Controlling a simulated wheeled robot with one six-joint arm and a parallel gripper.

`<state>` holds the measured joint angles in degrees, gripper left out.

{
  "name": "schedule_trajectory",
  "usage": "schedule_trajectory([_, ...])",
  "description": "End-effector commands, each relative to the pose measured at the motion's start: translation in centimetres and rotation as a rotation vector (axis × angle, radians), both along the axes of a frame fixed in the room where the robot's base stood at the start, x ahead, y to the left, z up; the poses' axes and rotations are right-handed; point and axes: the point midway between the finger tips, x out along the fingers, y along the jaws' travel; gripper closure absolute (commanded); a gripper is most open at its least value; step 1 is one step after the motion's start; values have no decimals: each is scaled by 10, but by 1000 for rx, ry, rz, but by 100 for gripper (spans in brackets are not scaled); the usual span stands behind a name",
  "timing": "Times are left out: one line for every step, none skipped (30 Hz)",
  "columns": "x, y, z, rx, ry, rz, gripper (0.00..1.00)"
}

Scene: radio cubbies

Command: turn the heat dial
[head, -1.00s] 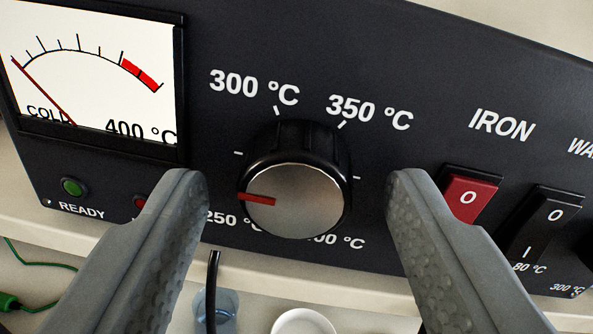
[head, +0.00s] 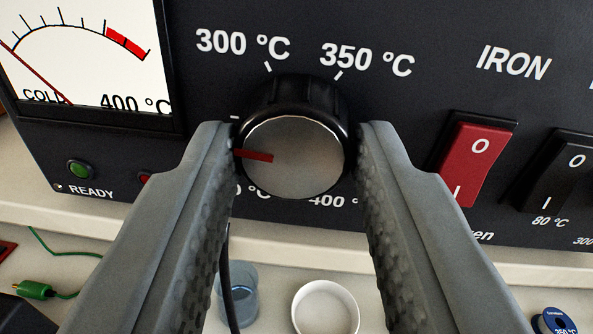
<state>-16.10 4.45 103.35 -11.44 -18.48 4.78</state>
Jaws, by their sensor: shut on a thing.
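The heat dial (head: 300,160) is a round black knob with a silver face on a dark panel, in the middle of the head view. Its red pointer mark (head: 254,155) points left, slightly up. Printed marks of 300 °C and 350 °C stand above the dial. The lower temperature labels are partly hidden by the fingers. My gripper (head: 296,155) is shut on the heat dial, with one grey finger at its left side and one at its right.
A needle gauge (head: 85,60) at the upper left has its needle near COLD. A green READY lamp (head: 80,169) sits below it. The red IRON switch (head: 474,160) and a black switch (head: 560,175) are right of my gripper. A white bowl (head: 326,308) and a blue cup (head: 243,300) stand below.

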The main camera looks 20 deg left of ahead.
Motion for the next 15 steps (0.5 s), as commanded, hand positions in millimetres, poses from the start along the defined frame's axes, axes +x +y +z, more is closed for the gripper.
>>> schedule_trajectory([0, 0, -1, 27, 9, 0, 90])
schedule_trajectory([0, 0, -1, 45, 14, -1, 90])
schedule_trajectory([0, 0, -1, 74, 22, 0, 90])
schedule_trajectory([0, 0, -1, 97, 29, 0, 90])
schedule_trajectory([0, 0, -1, 120, 36, -1, 90])
schedule_trajectory([0, 0, -1, 154, 45, 0, 90])
schedule_trajectory([0, 0, -1, 180, 54, 0, 90])
schedule_trajectory([0, 0, -1, 207, 61, 0, 90])
schedule_trajectory([0, 0, -1, 244, 71, 0, 90])
schedule_trajectory([0, 0, -1, 272, 79, -1, 90])
schedule_trajectory([0, 1, -1, 300, 87, 0, 90])
schedule_trajectory([0, 1, -1, 337, 98, 0, 90])
schedule_trajectory([0, 1, -1, 363, 105, 0, 90])
schedule_trajectory([0, 1, -2, 391, 113, 0, 90])
schedule_trajectory([0, 1, -2, 427, 124, -1, 90])
